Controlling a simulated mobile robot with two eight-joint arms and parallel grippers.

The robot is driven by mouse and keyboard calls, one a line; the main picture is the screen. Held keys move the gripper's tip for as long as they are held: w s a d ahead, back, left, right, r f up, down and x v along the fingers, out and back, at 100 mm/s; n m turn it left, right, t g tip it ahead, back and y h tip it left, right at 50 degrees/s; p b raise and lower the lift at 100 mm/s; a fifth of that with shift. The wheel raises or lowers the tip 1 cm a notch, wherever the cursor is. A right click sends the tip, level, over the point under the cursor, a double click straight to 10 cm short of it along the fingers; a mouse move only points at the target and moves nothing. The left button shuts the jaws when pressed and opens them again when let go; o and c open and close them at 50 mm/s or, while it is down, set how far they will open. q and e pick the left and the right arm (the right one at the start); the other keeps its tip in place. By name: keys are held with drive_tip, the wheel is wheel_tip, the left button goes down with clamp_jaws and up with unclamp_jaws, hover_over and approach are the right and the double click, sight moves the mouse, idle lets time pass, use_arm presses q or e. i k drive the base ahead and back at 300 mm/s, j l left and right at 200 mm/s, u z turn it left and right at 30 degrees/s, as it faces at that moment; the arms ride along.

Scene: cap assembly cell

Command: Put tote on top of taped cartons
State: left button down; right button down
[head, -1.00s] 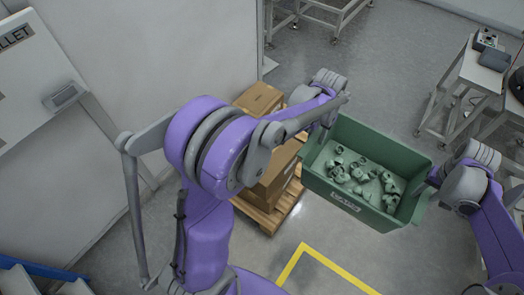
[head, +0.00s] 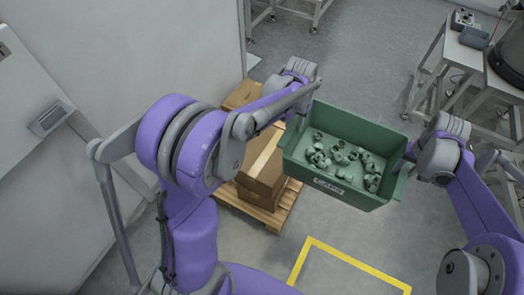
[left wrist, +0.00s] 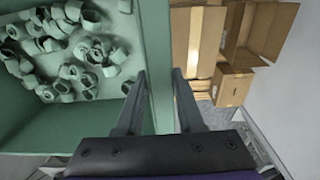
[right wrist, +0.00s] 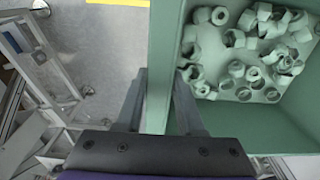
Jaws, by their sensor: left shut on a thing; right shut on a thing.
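A green tote (head: 303,170) with a label on its front wall and several grey-green caps inside hangs in the air between my arms. My left gripper (left wrist: 157,88) is shut on the tote's left wall, one finger on each side. My right gripper (right wrist: 158,88) is shut on the opposite wall in the same way. Brown taped cartons (head: 264,172) stand on a wooden pallet (head: 263,217) left of the tote in the head view. My left arm hides part of them. The cartons also show in the left wrist view (left wrist: 235,88), beside the tote wall.
A pale wall (head: 190,45) stands behind and left of the cartons. A metal table (head: 462,60) with equipment is at the right. A yellow floor line (head: 350,262) is in front, with bare grey floor around it. Another table frame (head: 290,10) is at the back.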

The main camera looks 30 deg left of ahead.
sight(269, 152)
drive_tip(key=k+j, duration=0.1)
drive_tip(key=j, duration=1.45)
drive_tip(key=k, duration=0.05)
